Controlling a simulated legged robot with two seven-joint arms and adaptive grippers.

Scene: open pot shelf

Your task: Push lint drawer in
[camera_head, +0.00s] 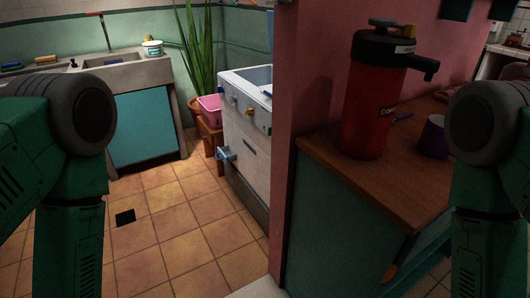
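A white machine (245,142) stands beyond the pink wall's edge, with coloured knobs and an open-looking top. A small blue part (225,154) sticks out low on its left-hand face; it may be the lint drawer or its handle, but it is too small to tell. The face is seen at a slant, so how far any drawer stands out is unclear. Green links of my two arms show at the left and right edges. Neither gripper is in view, and neither arm is seen touching the machine.
A pink wall (307,135) and a wooden counter (350,180) with a red dispenser (374,110) and a purple cup (433,137) stand on the right. Tiled floor (175,222) is open ahead.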

